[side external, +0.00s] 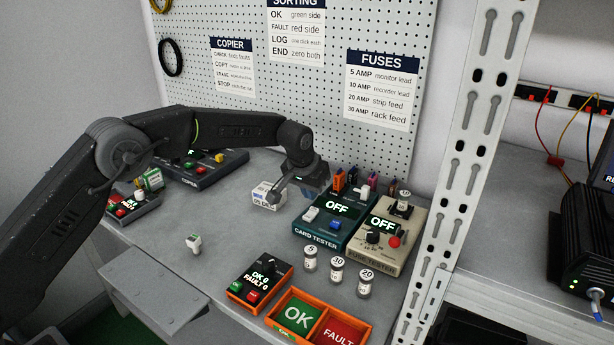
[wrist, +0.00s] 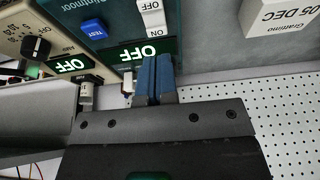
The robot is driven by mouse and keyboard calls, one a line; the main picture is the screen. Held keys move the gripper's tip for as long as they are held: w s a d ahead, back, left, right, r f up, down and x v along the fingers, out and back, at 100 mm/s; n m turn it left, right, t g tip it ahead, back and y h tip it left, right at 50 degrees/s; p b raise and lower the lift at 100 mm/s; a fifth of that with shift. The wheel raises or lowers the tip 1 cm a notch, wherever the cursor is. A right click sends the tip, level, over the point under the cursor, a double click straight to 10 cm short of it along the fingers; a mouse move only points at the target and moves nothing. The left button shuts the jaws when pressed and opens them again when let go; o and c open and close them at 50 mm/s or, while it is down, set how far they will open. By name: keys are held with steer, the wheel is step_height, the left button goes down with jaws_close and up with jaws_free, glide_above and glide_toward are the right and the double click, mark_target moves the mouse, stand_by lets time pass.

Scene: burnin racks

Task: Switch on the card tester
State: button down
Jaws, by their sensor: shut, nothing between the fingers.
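The card tester (side external: 322,232) is a teal box on the bench, right of centre in the side view. Its lit display (side external: 337,206) reads OFF; the wrist view shows the same display (wrist: 135,54). A white rocker switch (wrist: 150,15), marked ON and OFF, and a blue TEST button (wrist: 93,28) are on its face. My gripper (wrist: 156,62) is shut and empty, its two blue fingers together in front of the tester, near the ON end of the switch. In the side view my gripper (side external: 311,191) is just behind and left of the tester. I cannot tell whether the fingertips touch it.
The beige fuse tester (side external: 378,244), also reading OFF, stands close on the tester's right. A white box (side external: 267,196) is to its left. Several fuses, including one (side external: 310,259), stand in front. The pegboard (side external: 225,85) rises behind.

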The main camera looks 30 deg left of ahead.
mark_target(311, 214)
steer(key=x, duration=0.3)
steer(key=shift+s+f, duration=0.25)
steer(key=shift+f, duration=0.2)
steer(key=shift+f, duration=0.15)
steer(key=shift+w+f, duration=0.2)
steer(key=shift+f, duration=0.15)
steer(key=shift+s, duration=0.1)
steer(key=shift+s+r, duration=0.1)
steer(key=shift+s, duration=0.7)
